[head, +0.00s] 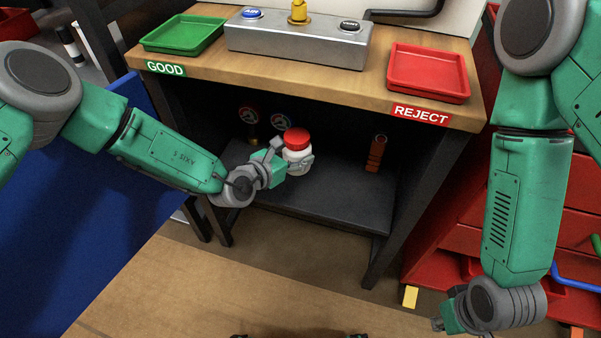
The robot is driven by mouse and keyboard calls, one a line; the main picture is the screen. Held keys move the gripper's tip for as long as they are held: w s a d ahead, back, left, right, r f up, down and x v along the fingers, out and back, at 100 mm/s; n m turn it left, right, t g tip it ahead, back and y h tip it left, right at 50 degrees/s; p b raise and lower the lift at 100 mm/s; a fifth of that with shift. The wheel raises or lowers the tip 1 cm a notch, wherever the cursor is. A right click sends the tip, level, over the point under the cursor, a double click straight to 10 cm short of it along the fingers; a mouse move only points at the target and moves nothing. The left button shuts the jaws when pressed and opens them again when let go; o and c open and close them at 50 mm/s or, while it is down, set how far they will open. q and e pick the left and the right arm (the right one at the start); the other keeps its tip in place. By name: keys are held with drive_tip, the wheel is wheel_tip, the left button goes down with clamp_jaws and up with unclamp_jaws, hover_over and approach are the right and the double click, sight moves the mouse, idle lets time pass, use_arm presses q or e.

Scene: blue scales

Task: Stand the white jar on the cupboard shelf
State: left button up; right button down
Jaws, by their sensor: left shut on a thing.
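The white jar (299,158) has a red lid and stands roughly upright at the dark opening under the bench. My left gripper (290,158) is shut on the jar, holding it from the left side. The cupboard shelf (340,190) is a dark board below the worktop, behind and under the jar. I cannot tell whether the jar's base touches the shelf. My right gripper (446,322) hangs low at the bottom right, away from the jar, and its fingers are too small and partly hidden to read.
The worktop (290,72) above bears a green tray (183,35), a red tray (428,74) and a metal box (297,42). Red drawers (480,240) stand right.

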use_arm(q)
drive_tip(key=f, duration=0.2)
drive_tip(key=d+f+b, duration=0.1)
drive_tip(key=f, duration=0.1)
drive_tip(key=shift+b, duration=0.3)
drive_tip(key=f+b, duration=0.1)
drive_tip(key=f, duration=0.1)
drive_tip(key=f+b, duration=0.1)
drive_tip(key=f, duration=0.1)
drive_tip(key=shift+a, duration=0.2)
drive_tip(key=shift+a+f, duration=0.1)
drive_tip(key=shift+f, duration=0.2)
drive_tip(key=shift+r, duration=0.15)
drive_tip(key=o, duration=1.3)
drive_tip(key=shift+d, duration=0.2)
drive_tip(key=shift+s+a+r, duration=0.15)
drive_tip(key=shift+s+a, duration=0.2)
drive_tip(key=p+v, duration=0.5)
drive_tip(key=v, duration=0.6)
drive_tip(key=shift+s, duration=0.1)
